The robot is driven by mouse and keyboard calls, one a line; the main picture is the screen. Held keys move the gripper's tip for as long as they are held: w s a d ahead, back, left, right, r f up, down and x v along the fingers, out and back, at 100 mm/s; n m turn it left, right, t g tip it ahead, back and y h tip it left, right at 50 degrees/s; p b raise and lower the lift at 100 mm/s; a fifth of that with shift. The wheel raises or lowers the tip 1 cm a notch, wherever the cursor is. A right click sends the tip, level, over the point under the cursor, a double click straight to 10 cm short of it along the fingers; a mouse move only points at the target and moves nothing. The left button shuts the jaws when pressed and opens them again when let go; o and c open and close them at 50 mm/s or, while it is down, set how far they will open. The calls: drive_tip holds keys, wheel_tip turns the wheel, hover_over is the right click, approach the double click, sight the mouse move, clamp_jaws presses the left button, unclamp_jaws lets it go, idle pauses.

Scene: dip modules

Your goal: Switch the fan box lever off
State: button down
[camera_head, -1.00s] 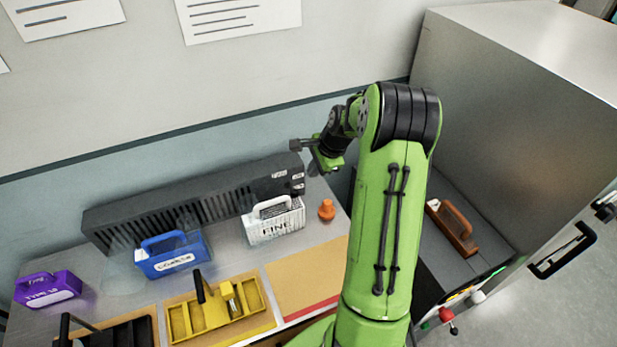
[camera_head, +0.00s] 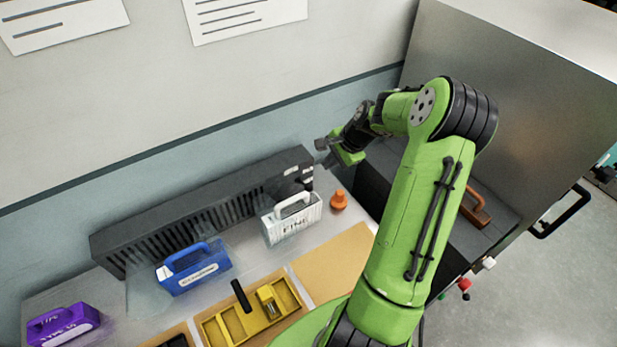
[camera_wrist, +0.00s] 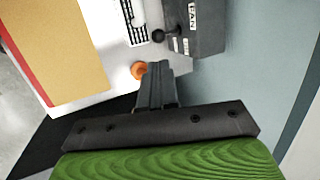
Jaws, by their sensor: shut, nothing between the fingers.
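The fan box (camera_head: 200,212) is a long dark grey vented box at the back of the bench. Its labelled right end (camera_wrist: 200,25) shows in the wrist view, with a FAN label and two small white labels. A black lever with a ball knob (camera_wrist: 157,35) sticks out from that end; I cannot tell its on or off position. My gripper (camera_head: 324,148) is above and slightly right of the box's right end in the head view. In the wrist view, the fingers (camera_wrist: 155,72) are shut and empty, pointing towards the lever, apparently with a gap.
An orange knob-shaped object (camera_head: 338,200) stands right of the white FINE case (camera_head: 292,222). A blue case (camera_head: 192,268), a purple case (camera_head: 62,326) and a yellow tray (camera_head: 235,325) are further left. A large grey cabinet (camera_head: 520,100) stands to the right.

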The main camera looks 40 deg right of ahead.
sight(311, 186)
drive_tip(key=x, duration=0.9)
drive_tip(key=d+x, duration=0.1)
drive_tip(key=x, duration=0.3)
drive_tip(key=shift+s+f, duration=0.15)
drive_tip(key=shift+f, duration=0.25)
